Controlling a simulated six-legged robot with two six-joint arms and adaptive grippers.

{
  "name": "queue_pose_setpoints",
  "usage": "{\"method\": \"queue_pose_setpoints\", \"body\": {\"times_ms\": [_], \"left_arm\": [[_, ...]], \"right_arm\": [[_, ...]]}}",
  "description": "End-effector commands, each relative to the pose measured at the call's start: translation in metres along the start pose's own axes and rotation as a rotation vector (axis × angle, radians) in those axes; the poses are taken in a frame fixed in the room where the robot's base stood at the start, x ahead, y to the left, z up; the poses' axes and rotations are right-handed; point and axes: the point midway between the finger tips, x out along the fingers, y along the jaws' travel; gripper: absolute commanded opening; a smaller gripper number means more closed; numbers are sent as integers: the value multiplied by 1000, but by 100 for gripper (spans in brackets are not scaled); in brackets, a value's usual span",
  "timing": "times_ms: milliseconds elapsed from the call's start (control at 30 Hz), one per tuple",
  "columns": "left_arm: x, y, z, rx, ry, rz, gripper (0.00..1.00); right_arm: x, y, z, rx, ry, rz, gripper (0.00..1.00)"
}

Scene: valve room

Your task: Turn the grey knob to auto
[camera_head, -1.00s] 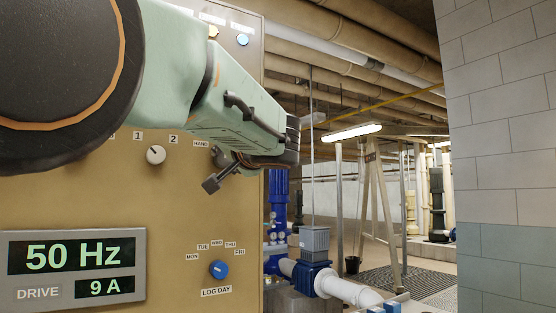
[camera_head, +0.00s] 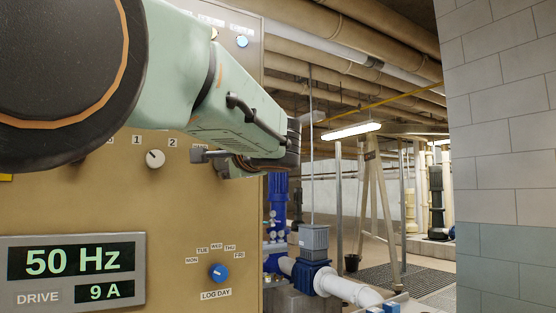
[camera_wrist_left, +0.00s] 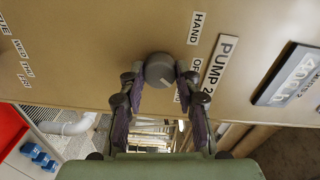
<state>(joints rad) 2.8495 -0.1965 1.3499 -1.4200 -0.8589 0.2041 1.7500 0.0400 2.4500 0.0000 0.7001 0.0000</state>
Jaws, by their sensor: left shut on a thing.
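The grey knob (camera_wrist_left: 160,70) is on the tan panel (camera_wrist_left: 100,50) in the left wrist view, with a pale pointer line on its face. The HAND label (camera_wrist_left: 196,28) is right of it and the PUMP 2 label (camera_wrist_left: 220,63) farther right. An OFF label (camera_wrist_left: 195,70) is partly covered by a finger. My left gripper (camera_wrist_left: 160,76) is shut on the knob, one finger on each side. In the head view my left gripper (camera_head: 207,157) reaches the panel's right part; the arm and gripper hide the knob there. My right gripper is not in view.
A white-faced knob (camera_head: 155,159) with labels 1 and 2 is left of my gripper. A blue LOG DAY knob (camera_head: 218,272) is below. The drive display (camera_head: 75,270) is lower left. Open pump room lies right of the panel, with a tiled wall (camera_head: 505,150).

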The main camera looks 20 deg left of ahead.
Motion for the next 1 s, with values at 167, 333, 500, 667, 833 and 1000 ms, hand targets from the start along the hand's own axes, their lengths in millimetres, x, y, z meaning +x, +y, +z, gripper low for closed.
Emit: {"method": "queue_pose_setpoints", "body": {"times_ms": [167, 333, 500, 667, 833, 1000], "left_arm": [[0, 2, 0, 80, -3, 6, 1], [0, 2, 0, 122, -4, 7, 1], [0, 2, 0, 139, -5, 7, 1], [0, 2, 0, 142, -5, 7, 1], [0, 2, 0, 142, -5, 7, 1], [0, 2, 0, 140, -4, 6, 46]], "right_arm": [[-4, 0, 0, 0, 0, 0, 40], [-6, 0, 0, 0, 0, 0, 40], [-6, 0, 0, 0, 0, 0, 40], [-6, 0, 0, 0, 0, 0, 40], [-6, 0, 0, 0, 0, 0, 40], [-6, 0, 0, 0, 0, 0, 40]]}}
